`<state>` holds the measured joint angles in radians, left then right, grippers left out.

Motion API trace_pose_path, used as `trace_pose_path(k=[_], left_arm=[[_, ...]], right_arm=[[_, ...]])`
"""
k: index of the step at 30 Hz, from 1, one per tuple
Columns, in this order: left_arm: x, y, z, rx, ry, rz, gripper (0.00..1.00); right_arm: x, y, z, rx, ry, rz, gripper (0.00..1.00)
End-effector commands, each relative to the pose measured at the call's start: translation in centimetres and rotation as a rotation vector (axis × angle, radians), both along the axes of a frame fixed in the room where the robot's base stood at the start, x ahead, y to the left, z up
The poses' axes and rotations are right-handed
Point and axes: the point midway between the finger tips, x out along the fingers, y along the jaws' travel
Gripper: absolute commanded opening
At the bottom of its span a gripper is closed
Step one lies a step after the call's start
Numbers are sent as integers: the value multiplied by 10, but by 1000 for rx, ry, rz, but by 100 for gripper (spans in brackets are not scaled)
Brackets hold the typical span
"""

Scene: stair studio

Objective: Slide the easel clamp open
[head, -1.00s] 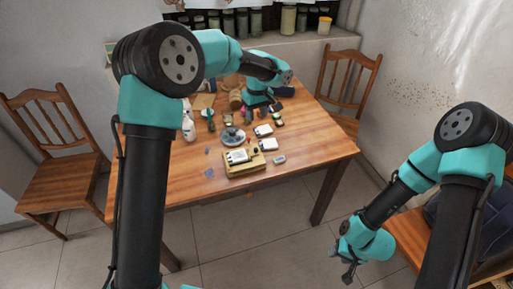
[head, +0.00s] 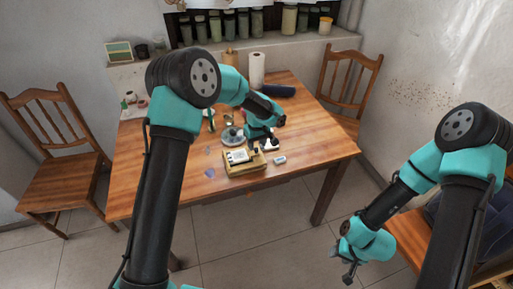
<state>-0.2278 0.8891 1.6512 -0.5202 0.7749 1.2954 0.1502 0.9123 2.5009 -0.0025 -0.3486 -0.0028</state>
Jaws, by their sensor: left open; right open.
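A small tan wooden stand (head: 243,167) with a white panel on top lies near the front middle of the table; it may be the easel, but its clamp is too small to make out. My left gripper (head: 266,146) is open, low over the table just behind and to the right of the stand. It partly hides the small items there. I cannot tell whether it touches anything. My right gripper (head: 348,272) is open and empty, off the table's right front side above the floor.
The wooden table (head: 310,145) is clear on its right side. A grey round dish (head: 231,136) stands behind the stand, and a small pale item (head: 280,160) lies to its right. A white roll (head: 257,69) stands at the back. Chairs flank the table.

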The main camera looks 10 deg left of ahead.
Motion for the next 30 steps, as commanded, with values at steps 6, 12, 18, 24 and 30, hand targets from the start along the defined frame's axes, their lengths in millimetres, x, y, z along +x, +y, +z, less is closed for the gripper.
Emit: trace_pose_path(k=[6, 12, 18, 24, 30], left_arm=[[0, 1, -22, 0, 1, 0, 45], [0, 1, -25, 0, 0, 0, 45], [0, 1, -25, 0, 0, 0, 40], [0, 1, -25, 1, -1, 0, 20], [0, 1, -25, 1, -1, 0, 1]], right_arm=[[0, 0, 0, 0, 0, 0, 46], [0, 0, 0, 0, 0, 0, 46], [0, 0, 0, 0, 0, 0, 46], [0, 0, 0, 0, 0, 0, 46], [0, 0, 0, 0, 0, 0, 46]])
